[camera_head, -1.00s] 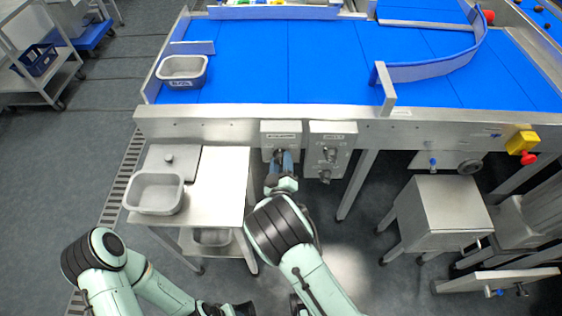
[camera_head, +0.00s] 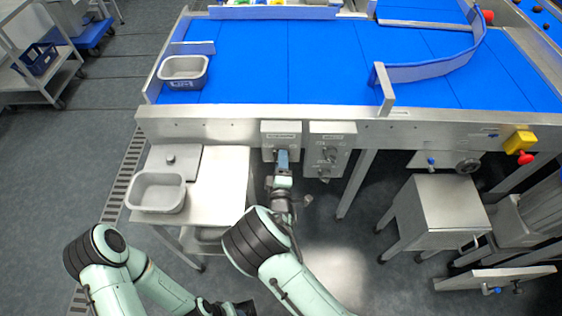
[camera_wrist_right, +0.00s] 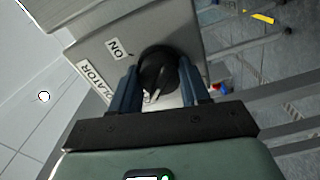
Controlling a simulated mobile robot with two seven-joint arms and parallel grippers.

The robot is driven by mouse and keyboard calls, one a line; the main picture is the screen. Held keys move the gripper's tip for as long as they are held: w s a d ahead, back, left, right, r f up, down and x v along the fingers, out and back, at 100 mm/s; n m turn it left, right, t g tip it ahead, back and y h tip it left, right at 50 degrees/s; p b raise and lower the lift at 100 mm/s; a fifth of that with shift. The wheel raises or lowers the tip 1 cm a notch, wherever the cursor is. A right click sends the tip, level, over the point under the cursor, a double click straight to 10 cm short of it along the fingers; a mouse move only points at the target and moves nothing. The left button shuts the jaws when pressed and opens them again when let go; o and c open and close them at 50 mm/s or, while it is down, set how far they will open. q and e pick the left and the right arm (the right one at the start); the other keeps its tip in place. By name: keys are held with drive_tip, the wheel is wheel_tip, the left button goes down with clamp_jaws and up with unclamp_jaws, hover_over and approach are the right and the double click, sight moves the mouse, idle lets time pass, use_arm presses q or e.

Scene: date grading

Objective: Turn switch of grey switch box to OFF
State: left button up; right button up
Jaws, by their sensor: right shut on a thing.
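The grey switch box (camera_head: 281,128) hangs on the front rail of the blue belt table. In the right wrist view the box (camera_wrist_right: 97,45) carries an "ON" label and a partly hidden label ending in "OLATOR". Its round black switch knob (camera_wrist_right: 158,70) sits between the blue fingers of my right gripper (camera_wrist_right: 158,88), which are shut on it. In the head view my right gripper (camera_head: 283,157) covers the knob. An OFF mark is not visible. My left gripper (camera_head: 238,308) is low at the bottom edge, away from the box; its fingers are unclear.
A second grey box (camera_head: 333,132) with several controls hangs close on the right. A steel side table (camera_head: 222,180) with a grey tub (camera_head: 157,192) stands to the left. A yellow box with a red knob (camera_head: 521,142) is far right.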

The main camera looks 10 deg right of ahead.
drive_tip(key=shift+s+d+f, duration=0.1)
drive_tip(key=shift+f, duration=0.05)
drive_tip(key=o, duration=1.1)
drive_tip(key=shift+c, duration=0.2)
drive_tip(key=s+a, duration=0.2)
drive_tip(key=s, duration=1.1)
drive_tip(key=shift+a, duration=0.4)
